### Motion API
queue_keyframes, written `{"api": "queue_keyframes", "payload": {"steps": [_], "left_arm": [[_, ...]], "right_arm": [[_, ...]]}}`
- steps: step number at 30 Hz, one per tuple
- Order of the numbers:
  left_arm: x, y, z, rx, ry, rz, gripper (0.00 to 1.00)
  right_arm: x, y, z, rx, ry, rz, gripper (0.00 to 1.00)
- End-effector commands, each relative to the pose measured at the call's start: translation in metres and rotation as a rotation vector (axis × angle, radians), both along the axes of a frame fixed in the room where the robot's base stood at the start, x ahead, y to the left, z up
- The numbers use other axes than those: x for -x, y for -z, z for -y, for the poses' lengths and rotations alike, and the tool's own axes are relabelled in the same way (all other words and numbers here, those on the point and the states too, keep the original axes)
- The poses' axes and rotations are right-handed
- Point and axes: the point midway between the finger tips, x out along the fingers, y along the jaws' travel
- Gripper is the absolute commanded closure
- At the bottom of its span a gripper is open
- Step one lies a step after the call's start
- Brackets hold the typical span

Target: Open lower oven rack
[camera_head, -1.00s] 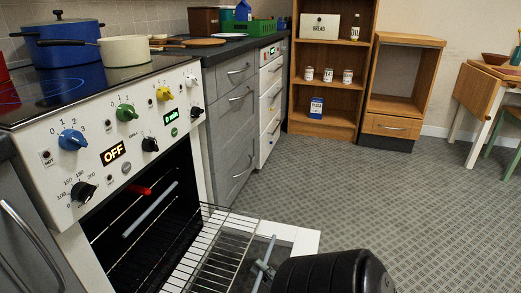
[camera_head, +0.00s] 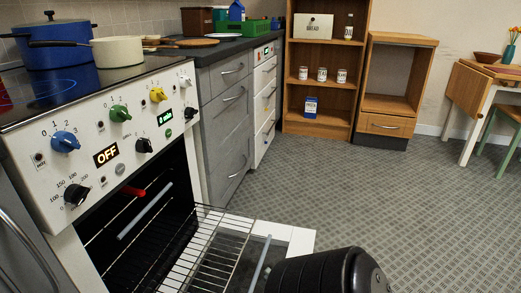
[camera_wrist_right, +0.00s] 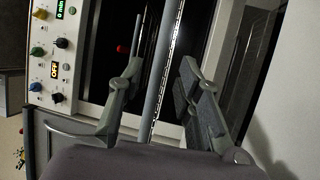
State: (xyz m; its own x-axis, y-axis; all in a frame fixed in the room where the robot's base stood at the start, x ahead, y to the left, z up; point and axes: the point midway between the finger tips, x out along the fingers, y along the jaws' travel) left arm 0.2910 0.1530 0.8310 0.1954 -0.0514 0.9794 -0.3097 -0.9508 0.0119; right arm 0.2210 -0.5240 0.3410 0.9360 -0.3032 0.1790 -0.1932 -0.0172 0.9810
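The oven's white door (camera_head: 296,240) is folded down. The lower wire rack (camera_head: 215,252) reaches out of the dark cavity over the door, with a grey bar (camera_head: 260,268) along its front. My right gripper's dark body (camera_head: 325,272) shows at the bottom of the head view, with its fingers hidden there. In the right wrist view my right gripper (camera_wrist_right: 160,78) is open, with a finger on each side of the grey bar (camera_wrist_right: 164,50); I cannot tell whether they touch it. A second grey bar (camera_head: 146,210) sits higher inside the oven. My left gripper is out of view.
The control panel (camera_head: 90,135) with knobs is above the cavity. A blue pot (camera_head: 58,45) and a cream pan (camera_head: 118,50) stand on the cooktop. Grey drawers (camera_head: 228,125) stand beside the oven. The carpet (camera_head: 370,190) to the right is open, before the shelves (camera_head: 320,120).

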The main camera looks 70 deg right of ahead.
Motion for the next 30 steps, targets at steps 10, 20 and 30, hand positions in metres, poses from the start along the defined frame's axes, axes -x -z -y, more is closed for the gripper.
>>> {"api": "queue_keyframes", "payload": {"steps": [10,20,30], "left_arm": [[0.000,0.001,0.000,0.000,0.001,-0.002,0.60],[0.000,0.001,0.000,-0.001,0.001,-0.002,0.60],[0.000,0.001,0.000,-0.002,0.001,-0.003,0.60]], "right_arm": [[0.057,0.011,-0.018,-0.001,0.002,-0.002,0.68],[0.064,0.012,-0.021,0.000,0.000,0.000,0.68],[0.064,0.012,-0.020,0.000,0.001,0.000,0.68]]}}
